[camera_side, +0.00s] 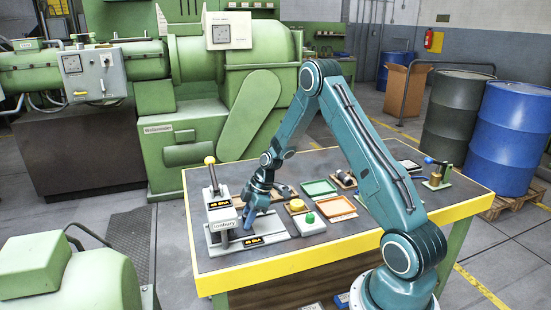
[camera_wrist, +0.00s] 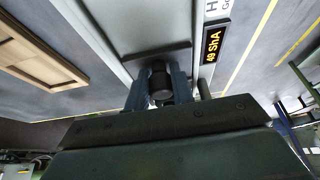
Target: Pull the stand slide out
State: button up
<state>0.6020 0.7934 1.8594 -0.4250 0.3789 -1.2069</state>
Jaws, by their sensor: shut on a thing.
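The stand (camera_side: 221,215) is a light grey device with a yellow-topped lever and a dark display, at the left of the bench. Its low slide (camera_side: 272,229) reaches out to the right of it, with a second dark display at its front; in the wrist view the slide (camera_wrist: 112,22) is a light grey bar with a "49 ShA" display. My gripper (camera_side: 248,221) points down at the slide, just right of the stand. In the wrist view my gripper (camera_wrist: 160,92) has its blue fingers shut on either side of a black round knob (camera_wrist: 160,80) on the slide. The knob is hidden in the side view.
Right of the slide are a green button (camera_side: 310,218), a yellow button (camera_side: 297,204), an orange tray (camera_side: 334,207) and a green tray (camera_side: 319,187). A small device (camera_side: 437,175) stands at the bench's far right. The bench's yellow front edge (camera_side: 300,262) is clear.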

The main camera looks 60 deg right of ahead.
jog(key=shift+s+d, duration=3.35)
jog(key=shift+d, duration=0.05)
jog(key=o, duration=0.7)
jog(key=shift+r, duration=0.1)
jog(key=shift+r, duration=2.2)
jog(key=shift+r, duration=1.95)
